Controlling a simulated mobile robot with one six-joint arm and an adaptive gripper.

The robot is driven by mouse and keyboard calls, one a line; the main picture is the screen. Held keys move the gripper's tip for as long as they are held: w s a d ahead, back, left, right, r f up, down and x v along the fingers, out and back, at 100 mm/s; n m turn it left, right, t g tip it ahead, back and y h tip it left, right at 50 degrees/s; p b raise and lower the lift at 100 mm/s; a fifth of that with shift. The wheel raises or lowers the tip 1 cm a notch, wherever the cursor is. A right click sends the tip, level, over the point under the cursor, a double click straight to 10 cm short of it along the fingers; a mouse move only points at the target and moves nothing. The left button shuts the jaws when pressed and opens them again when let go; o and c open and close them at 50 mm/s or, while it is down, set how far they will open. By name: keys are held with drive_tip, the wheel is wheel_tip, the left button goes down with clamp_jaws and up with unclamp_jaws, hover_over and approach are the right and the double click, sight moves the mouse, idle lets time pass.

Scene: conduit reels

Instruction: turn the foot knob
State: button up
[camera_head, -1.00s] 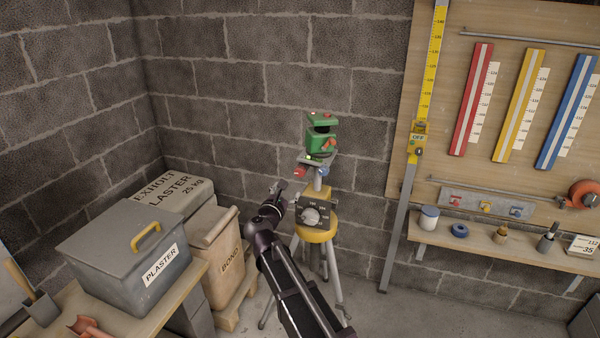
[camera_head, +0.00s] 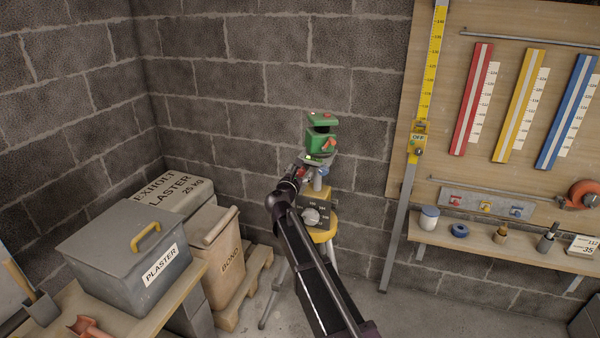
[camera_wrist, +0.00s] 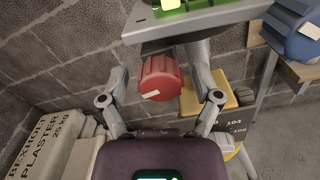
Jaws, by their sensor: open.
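A green laser level (camera_head: 320,137) sits on a grey plate on the yellow-topped tripod (camera_head: 323,236). Under the plate a red ribbed foot knob (camera_wrist: 161,80) with a pale mark hangs at the centre of the wrist view. A blue foot knob (camera_wrist: 294,34) shows at the upper right there. My gripper (camera_wrist: 160,92) is open, with one finger on each side of the red knob and visible gaps between. In the head view my gripper (camera_head: 297,175) is at the plate's left side and largely hides the red knob.
A grey dial knob (camera_head: 311,217) on a dark numbered panel sits below my gripper. A grey plaster box (camera_head: 110,260) and a bond bag (camera_head: 213,250) stand at the left. A wall shelf (camera_head: 470,236) with small items is at the right. The block wall is close behind.

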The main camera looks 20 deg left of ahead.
drive_tip(key=shift+w, duration=0.1)
clamp_jaws()
idle(0.3)
drive_tip(key=shift+m, duration=0.3)
drive_tip(key=m, duration=0.8)
idle(0.5)
